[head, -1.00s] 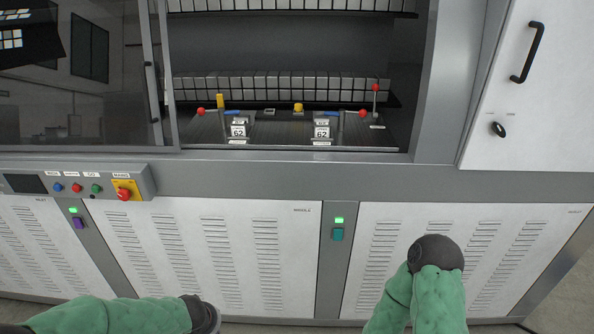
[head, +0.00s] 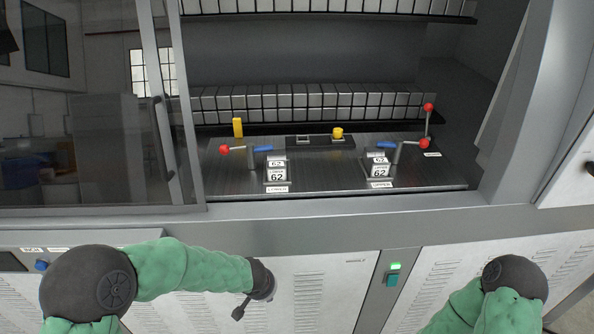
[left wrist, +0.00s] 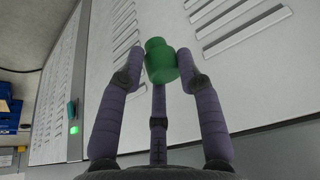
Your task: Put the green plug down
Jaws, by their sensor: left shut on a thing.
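The green plug (left wrist: 161,62) shows in the left wrist view, a short green cylinder with a narrower end. My left gripper (left wrist: 163,70) has its purple fingers around the plug and is shut on it. The plug is in front of a white louvred cabinet panel; whether it touches anything else I cannot tell. In the head view my left arm reaches in low at the left, with its dark wrist in front of the cabinet front. The plug cannot be made out there. My right arm shows at the lower right, but its gripper is out of view.
An open bay (head: 330,180) holds a metal deck with red-knobbed levers, a yellow block (head: 237,127) and blocks marked 62. A glass sliding door (head: 90,120) is at the left. A teal switch (head: 392,280) sits between white louvred panels (head: 325,290).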

